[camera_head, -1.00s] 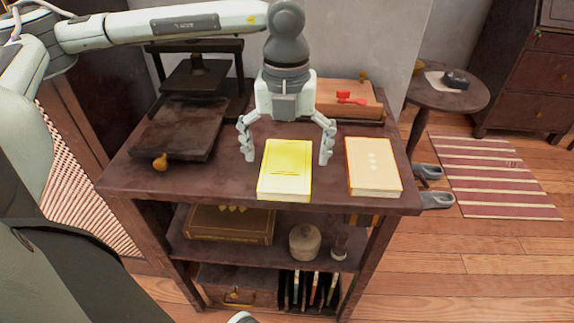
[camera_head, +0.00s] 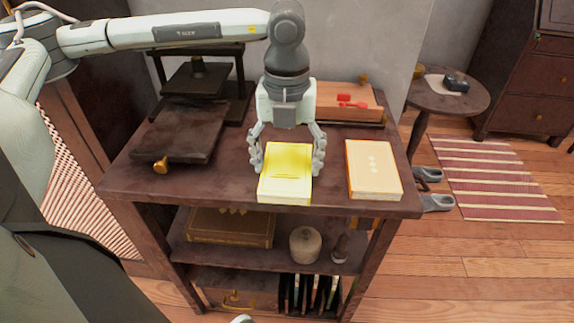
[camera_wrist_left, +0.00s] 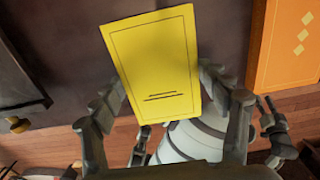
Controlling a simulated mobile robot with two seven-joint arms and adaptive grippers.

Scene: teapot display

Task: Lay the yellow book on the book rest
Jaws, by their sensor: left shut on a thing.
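The yellow book (camera_head: 285,180) lies on the table top near its front edge. In the left wrist view the yellow book (camera_wrist_left: 155,62) shows its cover between the fingers. My left gripper (camera_head: 288,163) comes down from above and is shut on the book, one finger at each side edge. In the left wrist view the left gripper (camera_wrist_left: 165,105) has its fingers along the book's sides. A dark flat board (camera_head: 182,132) with a brass knob lies on the left of the table; I cannot tell for sure that it is the book rest.
An orange book (camera_head: 373,168) lies just right of the yellow one. A dark press-like stand (camera_head: 197,78) is at the back left, and a wooden box (camera_head: 325,98) with a red item is at the back. Bare table top (camera_head: 215,178) lies between board and yellow book.

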